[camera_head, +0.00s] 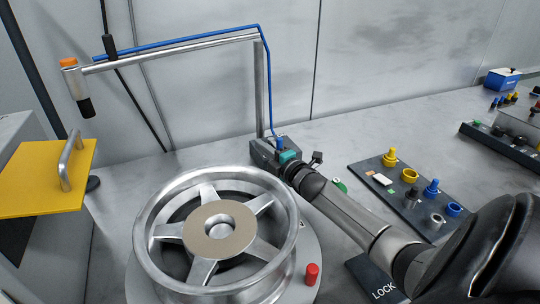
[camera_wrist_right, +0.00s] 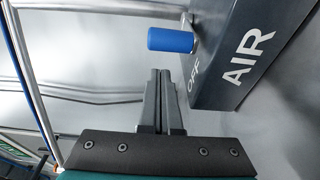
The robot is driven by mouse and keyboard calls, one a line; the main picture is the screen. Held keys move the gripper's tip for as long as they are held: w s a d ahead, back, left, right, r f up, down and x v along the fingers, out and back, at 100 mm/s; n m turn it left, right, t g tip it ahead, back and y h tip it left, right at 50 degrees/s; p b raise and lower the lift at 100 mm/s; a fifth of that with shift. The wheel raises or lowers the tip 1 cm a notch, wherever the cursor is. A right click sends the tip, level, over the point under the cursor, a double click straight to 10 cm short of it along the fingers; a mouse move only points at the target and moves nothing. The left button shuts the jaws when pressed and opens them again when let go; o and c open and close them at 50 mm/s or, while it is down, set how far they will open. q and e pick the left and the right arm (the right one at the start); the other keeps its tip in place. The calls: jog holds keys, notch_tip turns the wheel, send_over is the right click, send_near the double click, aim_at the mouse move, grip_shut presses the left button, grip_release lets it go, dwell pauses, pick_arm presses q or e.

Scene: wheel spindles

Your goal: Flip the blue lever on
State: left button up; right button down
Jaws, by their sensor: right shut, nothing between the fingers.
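The blue lever (camera_wrist_right: 172,40) shows in the right wrist view as a short blue cylinder on a metal stem, beside the word OFF on a dark grey box marked AIR (camera_wrist_right: 232,62). My right gripper (camera_wrist_right: 160,72) is shut and empty. Its fingertips are just below the lever in that view, with a small gap seen between them. In the head view my right gripper (camera_head: 272,151) is at the grey box behind the wheel, and its fingers are hard to make out there. My left gripper is not in view.
A silver wheel (camera_head: 153,216) lies on a round base in front, with a red knob (camera_head: 312,274) beside it. A pipe frame with a blue hose (camera_head: 190,40) stands behind. A control panel (camera_head: 408,205) is at right. A yellow plate (camera_head: 35,180) is at left.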

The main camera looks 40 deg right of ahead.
aim_at(277, 146)
jog(key=shift+s+d, duration=1)
jog(key=shift+d, duration=0.1)
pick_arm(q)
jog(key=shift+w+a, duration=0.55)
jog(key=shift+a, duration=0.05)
pick_arm(e)
jog(key=shift+s+d, duration=0.25)
jog(key=shift+d, duration=0.05)
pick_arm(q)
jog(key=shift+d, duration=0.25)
pick_arm(e)
jog(key=shift+d, duration=0.1)
